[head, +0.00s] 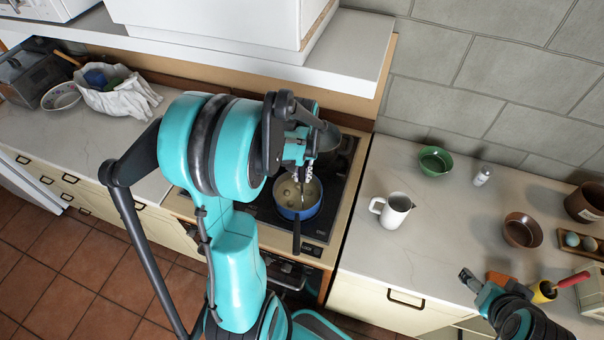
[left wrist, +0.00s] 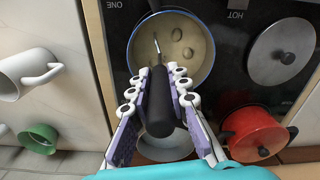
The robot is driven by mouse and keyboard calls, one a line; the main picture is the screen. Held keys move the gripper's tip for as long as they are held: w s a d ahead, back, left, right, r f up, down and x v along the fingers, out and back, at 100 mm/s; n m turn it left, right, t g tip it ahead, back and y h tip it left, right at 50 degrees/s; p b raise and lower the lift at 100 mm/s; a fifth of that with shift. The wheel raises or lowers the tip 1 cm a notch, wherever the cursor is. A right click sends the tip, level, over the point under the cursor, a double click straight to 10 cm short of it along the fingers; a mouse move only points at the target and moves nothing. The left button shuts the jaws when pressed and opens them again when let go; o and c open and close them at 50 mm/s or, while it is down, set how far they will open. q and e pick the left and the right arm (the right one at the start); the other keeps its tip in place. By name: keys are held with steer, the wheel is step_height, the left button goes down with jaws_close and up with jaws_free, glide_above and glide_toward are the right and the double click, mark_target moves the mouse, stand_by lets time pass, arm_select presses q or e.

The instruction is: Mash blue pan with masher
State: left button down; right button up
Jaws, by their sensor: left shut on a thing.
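The blue pan (head: 313,208) stands on the black stove, its dark handle toward me. Its rim also shows in the left wrist view (left wrist: 208,68). It holds a pale yellowish content with a few round lumps. My left gripper (head: 300,158) is above the pan's far side. In the left wrist view, my left gripper (left wrist: 160,75) is shut on the masher's black handle (left wrist: 158,108). The masher's metal shaft (left wrist: 156,43) reaches into the pan; its head is not clearly visible. My right gripper (head: 478,285) is at the lower right, over the counter; its jaw state is unclear.
On the stove are a red pot (left wrist: 254,130), a metal lid (left wrist: 281,52) and a pale pot partly hidden behind my gripper. The right counter holds a white pitcher (head: 393,210), a green bowl (head: 436,161), a shaker (head: 483,176) and a brown bowl (head: 522,231).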

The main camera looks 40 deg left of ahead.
stand_by(0.5)
arm_select(q)
steer(key=shift+r+p, duration=0.95)
steer(key=shift+r, duration=0.25)
steer(key=shift+w+a+f+b, duration=0.1)
steer(key=shift+w+a+b, duration=0.2)
steer(key=shift+w, duration=0.5)
steer(key=shift+w+a+f+b, duration=0.1)
steer(key=shift+w+a+b, duration=0.15)
steer(key=shift+w, duration=0.55)
steer(key=shift+s, duration=0.1)
